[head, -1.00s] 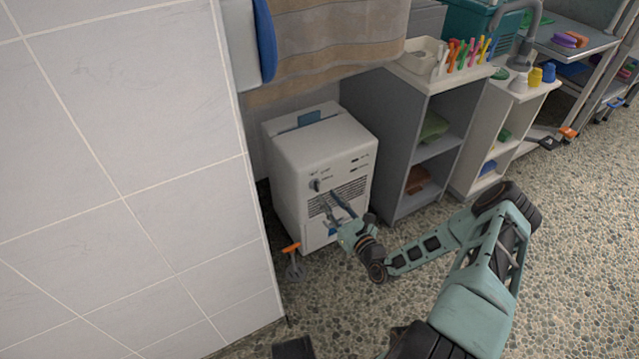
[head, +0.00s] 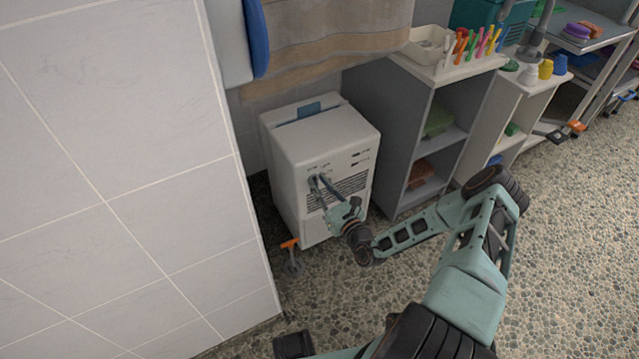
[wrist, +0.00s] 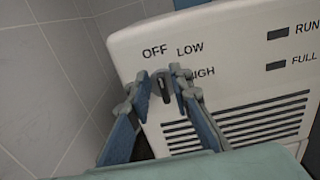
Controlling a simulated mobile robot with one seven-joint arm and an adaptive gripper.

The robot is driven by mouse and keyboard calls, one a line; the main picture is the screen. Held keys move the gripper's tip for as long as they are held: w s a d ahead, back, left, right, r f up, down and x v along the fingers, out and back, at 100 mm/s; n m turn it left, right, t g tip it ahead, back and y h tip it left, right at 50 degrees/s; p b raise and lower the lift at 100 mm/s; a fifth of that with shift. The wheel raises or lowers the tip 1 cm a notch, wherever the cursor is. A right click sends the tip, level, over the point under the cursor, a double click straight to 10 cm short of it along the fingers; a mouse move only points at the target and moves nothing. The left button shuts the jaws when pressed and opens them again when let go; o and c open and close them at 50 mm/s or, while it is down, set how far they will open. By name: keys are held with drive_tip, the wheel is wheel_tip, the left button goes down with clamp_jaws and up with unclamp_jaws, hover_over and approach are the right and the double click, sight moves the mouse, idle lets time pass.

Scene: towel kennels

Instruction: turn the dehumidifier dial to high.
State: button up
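The white dehumidifier (head: 322,145) stands on the floor beside the tiled wall, its front panel facing my arm. Its dark dial (wrist: 163,88) shows in the wrist view, below the labels OFF and LOW, with HIGH to the right and partly covered by a finger. My gripper (wrist: 160,84) is open, with one fingertip on each side of the dial. I cannot tell whether the fingers touch it. The dial's pointer looks nearly upright, though the fingers hide part of it. In the head view my gripper (head: 318,180) covers the dial.
RUN and FULL indicators (wrist: 278,66) and a vent grille (wrist: 265,120) are on the panel. A grey shelf unit (head: 395,145) stands close on the right. The tiled wall (head: 110,170) is on the left. An orange-topped item (head: 290,245) is on the floor by the dehumidifier.

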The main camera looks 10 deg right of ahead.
clamp_jaws()
drive_tip(key=shift+m, duration=0.4)
drive_tip(key=m, duration=0.2)
drive_tip(key=m+p, duration=0.1)
drive_tip(key=shift+w+d+m, duration=0.1)
drive_tip(key=shift+d+m, duration=0.25)
drive_tip(key=shift+m, duration=0.05)
drive_tip(key=m, duration=0.3)
drive_tip(key=shift+d+f+m+p, duration=0.25)
drive_tip(key=shift+m+p, duration=0.05)
drive_tip(key=shift+p, duration=0.05)
drive_tip(key=m, duration=0.6)
drive_tip(key=f+m+b, duration=0.1)
drive_tip(key=m, duration=0.2)
drive_tip(key=shift+w+d+f+m, duration=0.1)
drive_tip(key=shift+w+d+m, duration=0.1)
drive_tip(key=shift+d+m, duration=0.1)
drive_tip(key=shift+a, duration=0.1)
